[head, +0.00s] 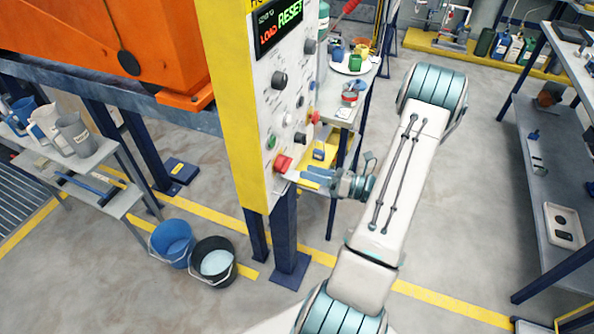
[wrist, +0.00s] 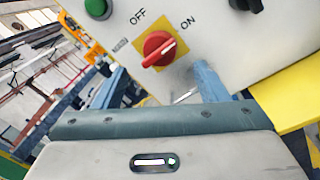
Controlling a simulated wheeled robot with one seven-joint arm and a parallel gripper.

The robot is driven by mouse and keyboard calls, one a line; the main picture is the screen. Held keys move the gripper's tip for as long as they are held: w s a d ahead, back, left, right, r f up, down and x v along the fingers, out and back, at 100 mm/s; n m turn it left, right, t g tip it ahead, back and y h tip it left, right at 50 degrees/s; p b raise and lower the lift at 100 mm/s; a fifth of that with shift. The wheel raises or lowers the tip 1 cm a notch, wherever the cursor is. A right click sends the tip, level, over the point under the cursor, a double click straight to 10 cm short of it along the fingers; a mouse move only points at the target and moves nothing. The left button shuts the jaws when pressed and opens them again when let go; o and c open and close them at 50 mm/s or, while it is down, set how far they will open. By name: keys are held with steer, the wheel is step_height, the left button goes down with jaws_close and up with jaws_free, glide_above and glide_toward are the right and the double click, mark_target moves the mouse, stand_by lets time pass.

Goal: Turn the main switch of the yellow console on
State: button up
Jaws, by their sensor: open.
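The main switch (head: 283,164) is a red rotary knob low on the console's panel. It also shows in the wrist view as a red knob (wrist: 158,48) on a yellow square plate, with OFF printed above it and ON to its upper right. Its handle is slanted, with a white line running toward the upper right. The yellow console (head: 233,110) has a white front panel. My gripper (head: 303,178) is open and empty, its blue fingers close to the switch. In the wrist view its fingers (wrist: 161,72) stand apart below and either side of the knob, not visibly touching it.
A green button (wrist: 97,8) and a black knob (wrist: 245,3) are near the switch. The display (head: 279,22) reads LOAD RESET. Blue (head: 172,243) and black (head: 213,262) buckets stand on the floor. A cluttered side table (head: 345,112) stands behind my gripper.

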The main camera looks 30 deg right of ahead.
steer(key=b+v, duration=0.1)
steer(key=v, duration=0.6)
stand_by(0.4)
steer(key=s+a+r+n+g, duration=0.1)
steer(key=a+r+n+g, duration=0.3)
steer(key=a+n+g, duration=0.4)
steer(key=s+a+r+n+g, duration=0.1)
steer(key=a+r+n+g, duration=0.35)
steer(key=a+n, duration=0.4)
steer(key=s+a+r+n+t+h, duration=0.2)
steer(key=s+a+r+n+h, duration=0.5)
steer(key=n+h, duration=0.5)
steer(key=r+n, duration=0.1)
steer(key=n, duration=0.5)
